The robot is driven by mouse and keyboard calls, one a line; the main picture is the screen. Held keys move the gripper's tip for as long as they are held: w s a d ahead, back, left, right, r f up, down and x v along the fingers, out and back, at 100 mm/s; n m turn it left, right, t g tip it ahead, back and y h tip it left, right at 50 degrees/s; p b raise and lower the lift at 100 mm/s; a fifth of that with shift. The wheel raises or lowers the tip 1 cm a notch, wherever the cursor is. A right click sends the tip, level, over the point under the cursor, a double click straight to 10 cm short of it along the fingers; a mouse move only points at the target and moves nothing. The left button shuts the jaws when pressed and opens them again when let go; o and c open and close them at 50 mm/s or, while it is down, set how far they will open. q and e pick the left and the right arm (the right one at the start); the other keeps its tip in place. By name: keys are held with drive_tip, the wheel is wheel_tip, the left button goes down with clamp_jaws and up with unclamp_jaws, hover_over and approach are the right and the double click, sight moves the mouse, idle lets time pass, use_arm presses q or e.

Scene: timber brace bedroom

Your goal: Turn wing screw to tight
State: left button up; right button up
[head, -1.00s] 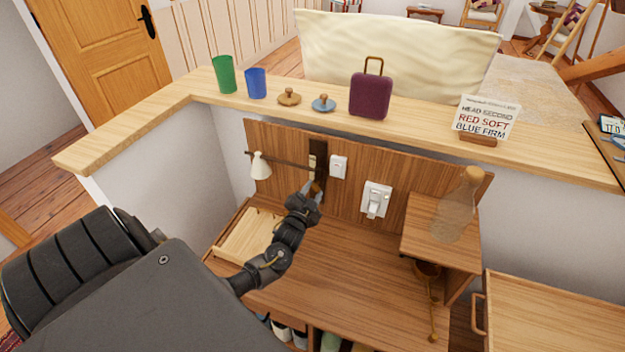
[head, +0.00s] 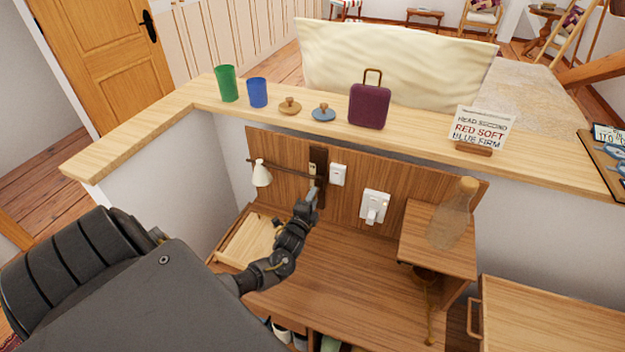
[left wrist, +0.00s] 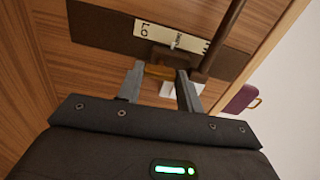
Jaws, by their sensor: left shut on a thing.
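The wing screw (left wrist: 157,71) shows in the left wrist view as a small brass-coloured piece between my fingertips, below a dark upright plate (left wrist: 105,32). My left gripper (left wrist: 161,74) is shut on it, one finger on each side. In the head view my left gripper (head: 310,194) reaches up to the lower part of the dark plate (head: 318,160) on the wooden back panel, and hides the screw there. A pale label strip (left wrist: 172,37) with dark letters sits on the plate. My right gripper is in neither view.
A thin dark rail (head: 284,166) with a white cone lamp (head: 261,173) runs from the plate. A glass bottle (head: 452,220) stands on a side shelf. Cups, lids and a purple case (head: 369,106) stand on the ledge above.

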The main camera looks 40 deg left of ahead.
use_arm(q)
drive_tip(key=shift+r+m, duration=0.1)
drive_tip(key=shift+m, duration=0.3)
drive_tip(key=o, duration=1)
drive_tip(key=shift+d, duration=0.1)
drive_tip(key=b+v, duration=0.1)
drive_tip(key=v, duration=0.9)
drive_tip(key=shift+s, duration=0.3)
drive_tip(key=shift+d, duration=0.2)
